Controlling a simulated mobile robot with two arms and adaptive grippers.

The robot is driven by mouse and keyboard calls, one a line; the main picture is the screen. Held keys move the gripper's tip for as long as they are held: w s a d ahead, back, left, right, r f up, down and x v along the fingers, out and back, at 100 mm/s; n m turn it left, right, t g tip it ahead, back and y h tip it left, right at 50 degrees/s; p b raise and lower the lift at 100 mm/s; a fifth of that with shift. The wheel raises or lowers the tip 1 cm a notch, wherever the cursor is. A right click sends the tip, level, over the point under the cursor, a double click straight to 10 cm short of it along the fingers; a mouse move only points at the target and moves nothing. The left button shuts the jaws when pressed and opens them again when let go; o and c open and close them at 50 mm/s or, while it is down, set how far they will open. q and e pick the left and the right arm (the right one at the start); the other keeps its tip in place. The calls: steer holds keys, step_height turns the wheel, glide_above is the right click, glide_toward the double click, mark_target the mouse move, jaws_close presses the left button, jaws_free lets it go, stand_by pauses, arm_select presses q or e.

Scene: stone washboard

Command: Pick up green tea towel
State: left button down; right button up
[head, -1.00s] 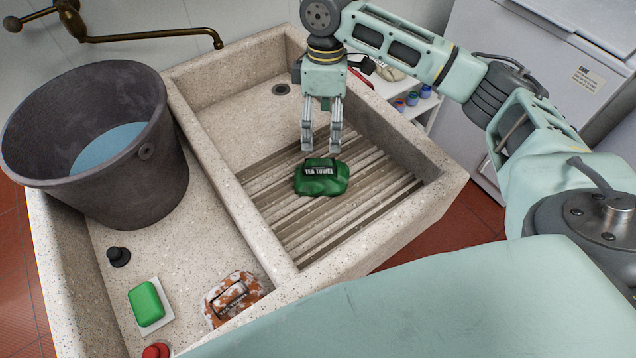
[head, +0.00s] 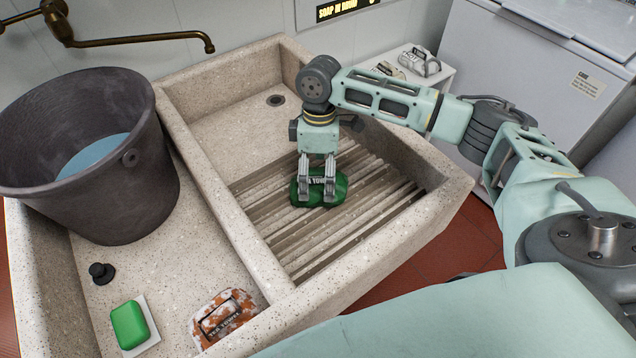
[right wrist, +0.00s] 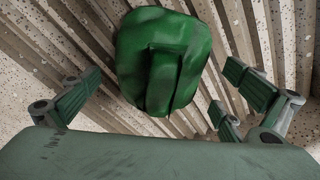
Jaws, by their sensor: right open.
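The green tea towel (head: 334,191) lies bunched on the ribbed washboard (head: 290,232) in the right basin of the stone sink. Its black label is partly hidden behind my right gripper's fingers. My right gripper (head: 317,196) points down over the towel, with its fingertips at the towel in the head view. In the right wrist view, the towel (right wrist: 165,62) shows between and beyond the spread fingers (right wrist: 158,100). The right gripper is open, and I cannot tell whether it touches the towel. My left gripper is not in view.
The stone divider (head: 222,190) and sink walls surround the washboard. A dark bucket of water (head: 85,180) stands in the left basin. A green soap block (head: 130,325), a black plug (head: 101,273) and an orange-white towel (head: 225,315) are there too. A brass tap (head: 150,40) hangs above.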

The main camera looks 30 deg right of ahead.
mark_target(318, 170)
steer(key=shift+c, duration=0.5)
steer(key=c, duration=1.3)
steer(key=shift+r, duration=0.1)
step_height(318, 170, up, 10)
steer(key=shift+f, duration=0.1)
